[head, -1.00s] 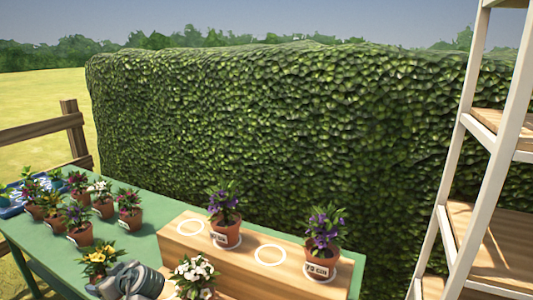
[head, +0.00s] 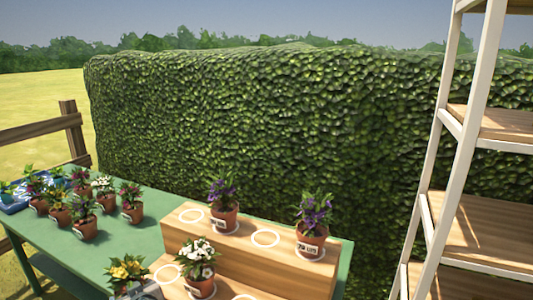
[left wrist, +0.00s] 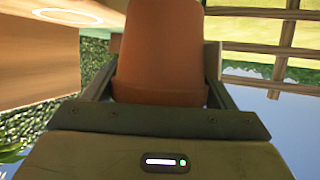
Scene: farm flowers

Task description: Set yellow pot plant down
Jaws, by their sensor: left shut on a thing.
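The yellow pot plant (head: 128,272) is low in the head view, just left of the wooden two-step stand (head: 188,243). My left gripper (head: 148,292) is shut on its pot and only partly in view. In the left wrist view the terracotta pot (left wrist: 160,50) sits between the two dark fingers. A bare white ring (head: 167,273) on the stand's lower step lies just right of the yellow plant. I cannot tell whether the pot touches anything below it. My right gripper is not in view.
A white-flowered pot (head: 199,266) stands on the lower step. Two purple-flowered pots, one here (head: 223,205), stand on the upper step, with bare rings (head: 265,239) there too. Several pots crowd the green table (head: 140,233) at left. A white-framed shelf (head: 455,170) rises at right.

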